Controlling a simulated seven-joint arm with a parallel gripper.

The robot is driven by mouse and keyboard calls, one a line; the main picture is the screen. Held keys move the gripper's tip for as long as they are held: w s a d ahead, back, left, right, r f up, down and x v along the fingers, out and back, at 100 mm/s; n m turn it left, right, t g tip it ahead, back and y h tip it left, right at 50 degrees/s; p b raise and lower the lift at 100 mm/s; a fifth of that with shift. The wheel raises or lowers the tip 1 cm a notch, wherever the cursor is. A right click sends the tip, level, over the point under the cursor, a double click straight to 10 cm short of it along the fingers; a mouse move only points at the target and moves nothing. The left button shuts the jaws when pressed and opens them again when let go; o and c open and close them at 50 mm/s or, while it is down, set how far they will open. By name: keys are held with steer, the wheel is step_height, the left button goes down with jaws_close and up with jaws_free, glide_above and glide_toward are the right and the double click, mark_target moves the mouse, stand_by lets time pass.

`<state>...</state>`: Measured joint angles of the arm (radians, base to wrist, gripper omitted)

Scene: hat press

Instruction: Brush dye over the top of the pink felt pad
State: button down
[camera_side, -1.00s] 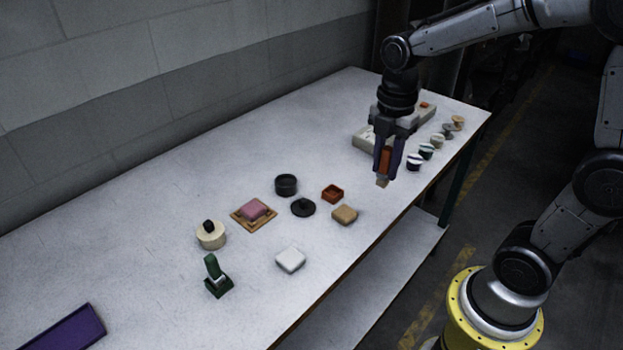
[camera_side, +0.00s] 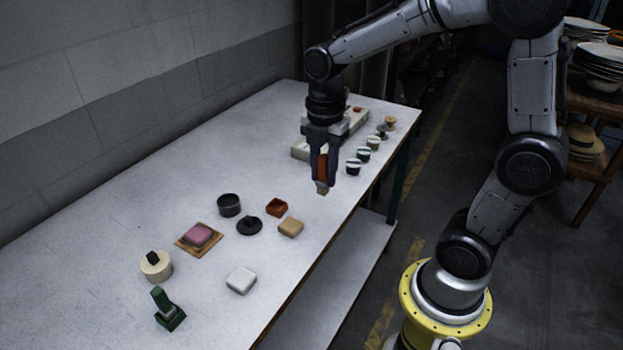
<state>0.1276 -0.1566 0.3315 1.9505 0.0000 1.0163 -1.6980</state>
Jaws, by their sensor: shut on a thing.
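The pink felt pad (camera_side: 198,234) lies on a square wooden board (camera_side: 183,241), left of the table's middle. My gripper (camera_side: 321,178) points down and is shut on an orange-brown brush (camera_side: 321,167) with a pale tip (camera_side: 322,189). The brush is held upright, to the right of the pad and apart from it, and appears to be above the table. A round dark pot (camera_side: 228,205) stands behind the pad and to its right. A flat black knobbed disc (camera_side: 249,226) lies beside the pot. I cannot tell whether the pot holds dye.
A cream round piece (camera_side: 156,266) and a green stand (camera_side: 168,310) are at left. Several small jars (camera_side: 363,154) line the right edge.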

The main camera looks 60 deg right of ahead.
stand_by(0.5)
steer(key=shift+w+t, duration=0.15)
steer(key=shift+t, duration=0.15)
steer(key=w+a+t, duration=0.2)
steer(key=w, duration=1.8)
steer(key=shift+t, duration=0.7)
steer(key=shift+s+a+f+x, duration=0.1)
steer(key=shift+s+a+x, duration=0.2)
steer(key=shift+x, duration=1.45)
steer(key=shift+s+a+f+x, duration=0.1)
steer(key=shift+a+x, duration=0.35)
steer(key=shift+x, duration=1.25)
steer(key=shift+s+a+x, duration=0.2)
steer(key=shift+a+x, duration=0.15)
steer(key=shift+x, duration=1.4)
steer(key=shift+f, duration=0.55)
step_height(320, 180, up, 7)
